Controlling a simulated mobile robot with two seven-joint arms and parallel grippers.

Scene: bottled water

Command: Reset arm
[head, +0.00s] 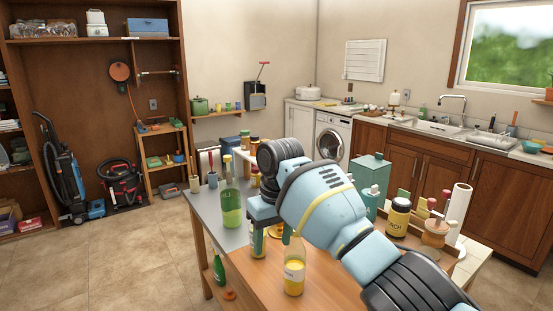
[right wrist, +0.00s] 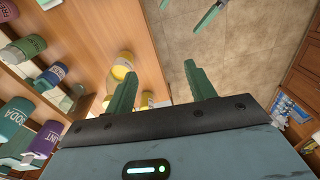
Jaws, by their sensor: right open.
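My right arm reaches in from the lower right of the head view, over the wooden table (head: 265,286). Its gripper (head: 264,212) is above the table among bottles and is partly hidden by my own wrist. In the right wrist view the two green fingers (right wrist: 158,70) stand wide apart with nothing held between them. A yellow-topped item (right wrist: 122,66) shows near the left finger; whether they touch I cannot tell.
A green bottle (head: 231,205) stands left of the gripper, and a yellow-filled bottle (head: 294,272) stands in front. A dark jar (head: 398,218) and a paper roll (head: 458,212) stand to the right. Tile floor (head: 140,245) is free left of the table.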

